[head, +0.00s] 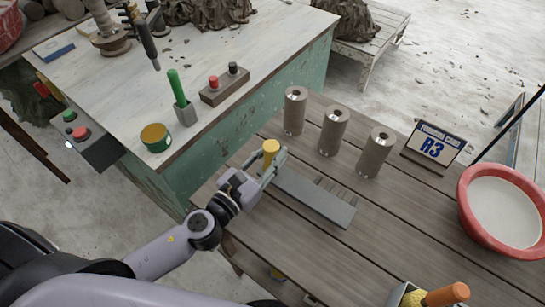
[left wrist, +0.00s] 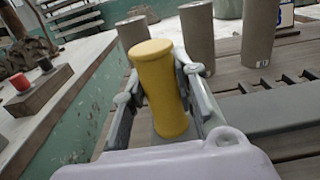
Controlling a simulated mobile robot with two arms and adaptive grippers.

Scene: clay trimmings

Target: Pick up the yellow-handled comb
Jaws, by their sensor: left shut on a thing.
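The comb has a yellow handle (head: 270,149) and a flat grey body (head: 318,197) with dark teeth along its far edge. It lies over the wooden slatted table near the table's left edge. My left gripper (head: 271,163) is shut on the yellow handle, with a finger on each side. In the left wrist view the yellow handle (left wrist: 161,90) stands between the fingers, and the grey body runs off to the right. I cannot tell whether the comb touches the table. My right gripper is not seen.
Three grey-brown cylinders (head: 333,131) stand behind the comb. An R3 sign (head: 433,147) and a red-rimmed basin (head: 469,206) are at the right. An orange-handled brush (head: 446,294) is at the front right. A green-sided workbench (head: 245,118) adjoins at the left. The table's middle is clear.

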